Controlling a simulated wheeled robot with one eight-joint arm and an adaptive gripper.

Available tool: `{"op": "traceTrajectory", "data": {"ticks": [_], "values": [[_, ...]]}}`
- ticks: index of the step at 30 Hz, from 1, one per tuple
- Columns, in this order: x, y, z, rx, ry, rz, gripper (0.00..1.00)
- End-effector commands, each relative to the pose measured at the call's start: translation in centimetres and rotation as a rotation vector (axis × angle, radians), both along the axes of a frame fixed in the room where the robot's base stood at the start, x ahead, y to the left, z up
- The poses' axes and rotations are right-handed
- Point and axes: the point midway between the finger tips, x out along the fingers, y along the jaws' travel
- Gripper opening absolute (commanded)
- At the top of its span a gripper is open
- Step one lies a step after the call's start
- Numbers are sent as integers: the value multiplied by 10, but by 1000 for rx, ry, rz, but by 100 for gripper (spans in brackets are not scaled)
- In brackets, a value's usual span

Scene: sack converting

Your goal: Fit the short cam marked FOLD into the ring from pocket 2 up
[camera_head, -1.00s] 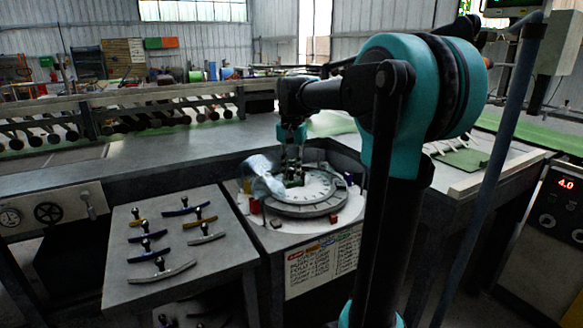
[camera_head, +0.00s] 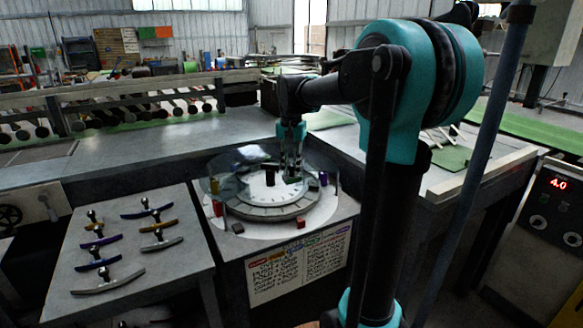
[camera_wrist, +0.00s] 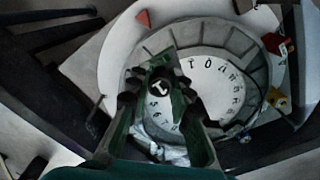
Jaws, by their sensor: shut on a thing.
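My gripper (camera_head: 291,165) is over the right part of a round dial with a pale lettered face (camera_head: 258,184). In the wrist view my gripper (camera_wrist: 160,92) is shut on a dark knob with a round white mark (camera_wrist: 159,89). A green piece (camera_wrist: 163,58) shows beside the knob; its outline is partly hidden, and I cannot read FOLD on it. A grey segmented ring (camera_head: 262,211) runs around the dial, and it also shows in the wrist view (camera_wrist: 238,42). I cannot tell whether the held piece touches the ring, nor which pocket is number 2.
Several cams with dark knobs, such as a long grey one (camera_head: 108,281), lie on the left table (camera_head: 180,270). A clear curved cover (camera_head: 222,172) stands at the dial's left. Small coloured blocks, one red (camera_head: 301,222), surround the ring. A lettered sign (camera_head: 300,265) hangs in front.

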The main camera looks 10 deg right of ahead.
Motion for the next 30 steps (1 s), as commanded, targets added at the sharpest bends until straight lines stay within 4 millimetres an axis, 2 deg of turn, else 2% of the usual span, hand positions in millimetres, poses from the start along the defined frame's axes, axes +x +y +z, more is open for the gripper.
{"op": "traceTrajectory", "data": {"ticks": [5,21,30], "values": [[0,0,-15,0,0,0,0],[0,0,-82,0,0,0,0],[0,0,-96,0,0,0,0]]}}
